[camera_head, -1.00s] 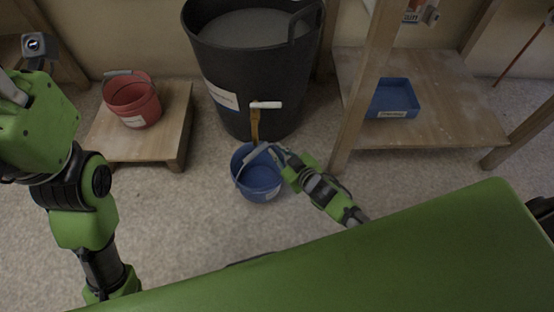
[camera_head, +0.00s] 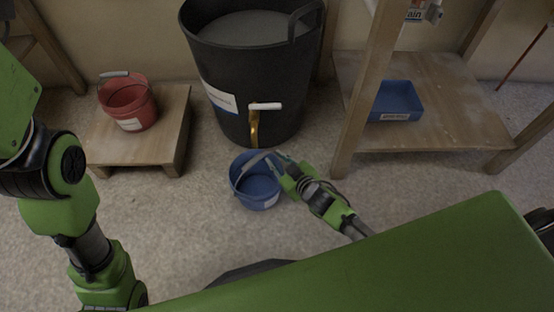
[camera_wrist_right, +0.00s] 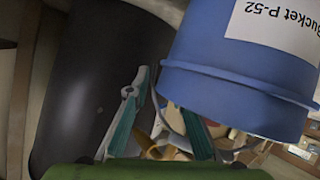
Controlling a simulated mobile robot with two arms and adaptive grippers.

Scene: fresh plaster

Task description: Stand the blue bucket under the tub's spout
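The blue bucket (camera_head: 258,193) stands upright, seemingly on the floor, in front of the black tub (camera_head: 240,70). The tub's brass spout (camera_head: 254,127), with a white lever, ends just behind the bucket's far rim; whether it overhangs the rim is hard to tell. My right gripper (camera_head: 279,163) is at the bucket's raised grey handle, on the right side. In the right wrist view the bucket (camera_wrist_right: 235,80) appears upside down, and my gripper's fingers (camera_wrist_right: 164,100) stand apart with part of the handle near them. My left arm is at the left, its fingers out of frame.
A red bucket (camera_head: 128,106) stands on a low wooden platform (camera_head: 140,151) at the left. A wooden shelf (camera_head: 440,130) at the right holds a blue tray (camera_head: 397,101). The floor around the blue bucket is clear.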

